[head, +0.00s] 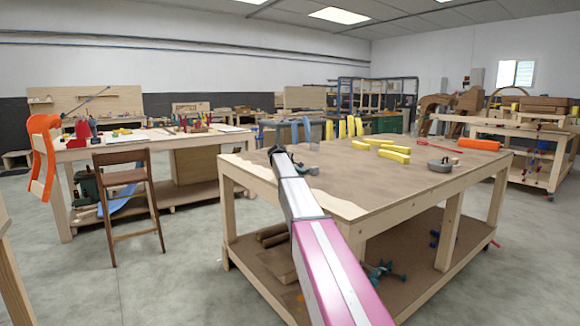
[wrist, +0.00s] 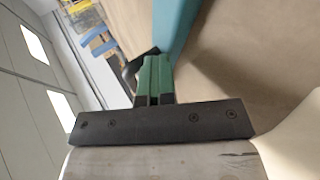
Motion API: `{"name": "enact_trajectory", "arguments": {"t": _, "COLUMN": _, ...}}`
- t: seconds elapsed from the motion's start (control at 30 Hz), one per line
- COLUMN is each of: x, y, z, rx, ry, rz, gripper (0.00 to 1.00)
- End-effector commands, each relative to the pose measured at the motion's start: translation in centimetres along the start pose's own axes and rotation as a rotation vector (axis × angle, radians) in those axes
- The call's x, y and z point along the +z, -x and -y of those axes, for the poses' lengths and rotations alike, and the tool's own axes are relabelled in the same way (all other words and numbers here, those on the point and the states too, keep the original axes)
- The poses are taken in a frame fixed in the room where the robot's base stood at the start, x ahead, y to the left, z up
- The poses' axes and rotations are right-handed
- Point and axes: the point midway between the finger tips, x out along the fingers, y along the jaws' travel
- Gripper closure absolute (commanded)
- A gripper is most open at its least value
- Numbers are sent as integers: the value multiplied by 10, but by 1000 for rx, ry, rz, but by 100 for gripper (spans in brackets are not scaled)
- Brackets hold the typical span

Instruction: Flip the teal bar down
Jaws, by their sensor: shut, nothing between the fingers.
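The teal bar (wrist: 178,22) shows in the wrist view as a flat upright strip, running from just beyond my fingers to the top edge. Its upper end is cut off by the frame. My gripper (wrist: 152,58) is shut and empty, its green fingers side by side. The fingertips are close to the lower end of the bar, and I cannot tell whether they touch it. In the head view my gripper (head: 279,151) is over the left part of the workbench top. A small teal tool (head: 312,171) lies just right of it; I cannot tell whether it is part of the bar.
The wooden workbench (head: 345,205) carries yellow blocks (head: 393,153), an orange roll (head: 478,144) and a grey round item (head: 441,165) farther right. A brown chair (head: 124,182) stands left on open floor. Blue and yellow curved forms stand behind the bench.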

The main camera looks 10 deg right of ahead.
Motion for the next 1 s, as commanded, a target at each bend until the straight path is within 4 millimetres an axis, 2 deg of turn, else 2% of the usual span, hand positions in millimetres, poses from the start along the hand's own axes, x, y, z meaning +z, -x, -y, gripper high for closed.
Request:
{"name": "enact_trajectory", "arguments": {"t": 0.03, "x": 0, "y": 0, "z": 4, "rx": -10, "ry": -4, "rz": 2, "gripper": 100}}
{"name": "enact_trajectory", "arguments": {"t": 0.13, "x": -1, "y": 4, "z": -3, "rx": -8, "ry": -4, "rz": 1, "gripper": 100}}
{"name": "enact_trajectory", "arguments": {"t": 0.33, "x": -5, "y": 24, "z": -33, "rx": -1, "ry": -3, "rz": 0, "gripper": 100}}
{"name": "enact_trajectory", "arguments": {"t": 0.5, "x": -4, "y": 63, "z": -23, "rx": 0, "ry": -1, "rz": -1, "gripper": 100}}
{"name": "enact_trajectory", "arguments": {"t": 0.7, "x": -6, "y": 98, "z": -15, "rx": 0, "ry": 0, "rz": 0, "gripper": 100}}
{"name": "enact_trajectory", "arguments": {"t": 0.83, "x": -8, "y": 113, "z": -13, "rx": 1, "ry": 0, "rz": -1, "gripper": 100}}
{"name": "enact_trajectory", "arguments": {"t": 1.0, "x": -9, "y": 121, "z": -11, "rx": 1, "ry": 0, "rz": 0, "gripper": 100}}
